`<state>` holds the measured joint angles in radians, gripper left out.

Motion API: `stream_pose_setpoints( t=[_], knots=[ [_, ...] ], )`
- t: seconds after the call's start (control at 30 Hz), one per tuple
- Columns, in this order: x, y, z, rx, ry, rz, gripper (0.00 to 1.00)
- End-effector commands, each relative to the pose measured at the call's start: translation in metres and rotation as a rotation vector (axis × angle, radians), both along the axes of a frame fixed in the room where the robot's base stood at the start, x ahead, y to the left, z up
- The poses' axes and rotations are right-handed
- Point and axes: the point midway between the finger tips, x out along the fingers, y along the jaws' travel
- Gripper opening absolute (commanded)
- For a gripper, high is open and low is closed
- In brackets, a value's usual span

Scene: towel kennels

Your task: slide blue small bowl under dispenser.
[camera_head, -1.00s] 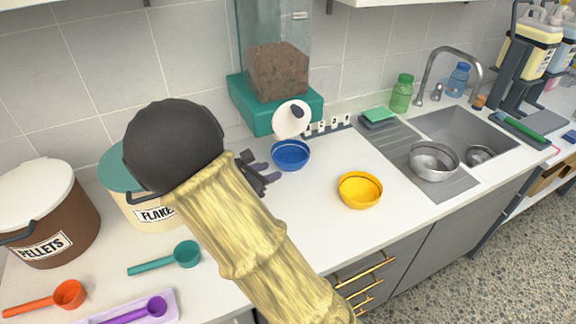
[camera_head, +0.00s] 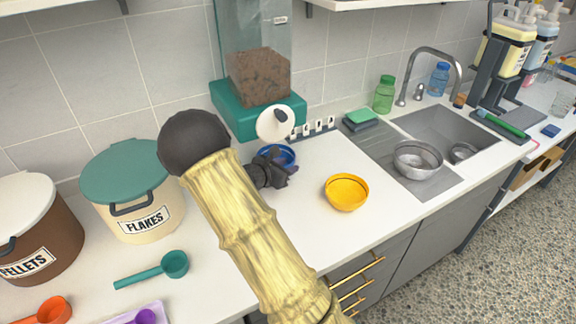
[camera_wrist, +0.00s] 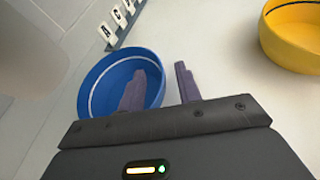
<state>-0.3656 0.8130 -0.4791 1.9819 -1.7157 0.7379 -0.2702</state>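The blue small bowl (camera_head: 290,156) stands on the counter just in front of the dispenser (camera_head: 230,112), close below its round white outlet part (camera_head: 268,122). The dispenser has a teal base and a clear hopper of brown food. My gripper (camera_head: 283,170) is at the bowl's near side and hides part of it. In the wrist view the blue bowl (camera_wrist: 92,85) lies left of centre. My gripper (camera_wrist: 160,72) is open there, with one finger over the bowl's inside and the other outside its right rim. Contact with the rim cannot be told.
A yellow bowl (camera_head: 347,193) stands to the right on the counter. A metal bowl (camera_head: 417,160) is by the sink (camera_head: 450,135). A row of small lettered tags (camera_head: 313,129) lies behind the blue bowl. The flakes tub (camera_head: 130,190) and teal scoop (camera_head: 165,267) are left.

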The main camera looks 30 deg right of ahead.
Motion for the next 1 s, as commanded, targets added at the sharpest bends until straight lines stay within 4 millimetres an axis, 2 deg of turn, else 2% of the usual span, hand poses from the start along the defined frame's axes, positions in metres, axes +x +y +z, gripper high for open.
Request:
stream_pose_setpoints(
  t=[0.13, 0.4, 0.57, 0.6, 1.0],
  knots=[
    [0.0036, -0.0081, -0.0037, -0.001, 0.002, 0.001, 0.34],
    [0.0039, -0.0086, -0.0040, 0.001, 0.001, 0.000, 0.34],
    [0.0040, -0.0085, -0.0041, 0.001, 0.001, 0.000, 0.02],
    [0.0039, -0.0085, -0.0042, 0.001, 0.001, 0.000, 0.00],
    [0.0066, 0.0001, -0.0035, 0.001, 0.002, 0.001, 0.00]
  ],
)
